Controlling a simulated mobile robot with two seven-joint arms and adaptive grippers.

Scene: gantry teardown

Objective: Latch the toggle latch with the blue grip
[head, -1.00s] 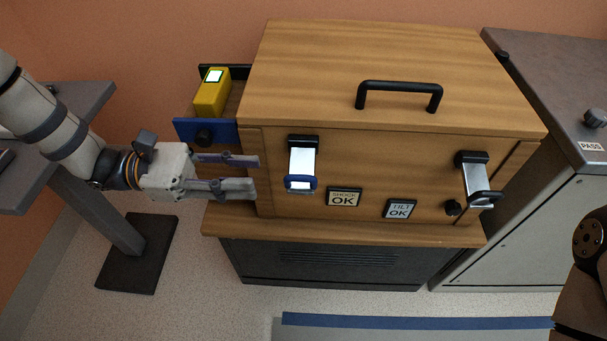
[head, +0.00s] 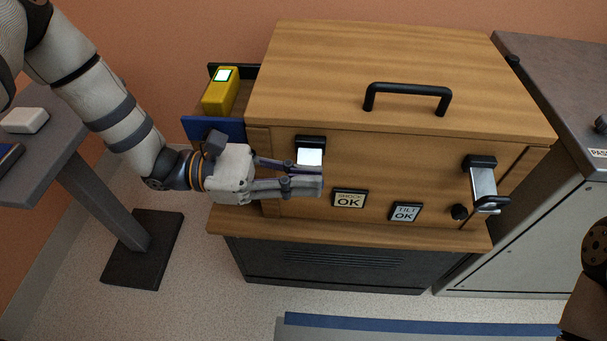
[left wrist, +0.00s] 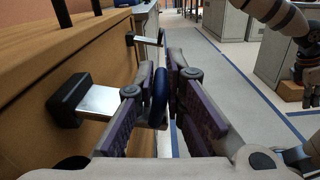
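The toggle latch with the blue grip is on the left of the wooden case's front. Its black mount (head: 311,142) and bright metal plate (head: 310,157) show above my fingers.
A second latch (head: 483,182) with a black grip stands out at the case's right. A blue-fronted drawer (head: 215,129) holding a yellow block (head: 221,93) is open at the left, close to my left wrist. A grey cabinet (head: 520,240) stands at right.

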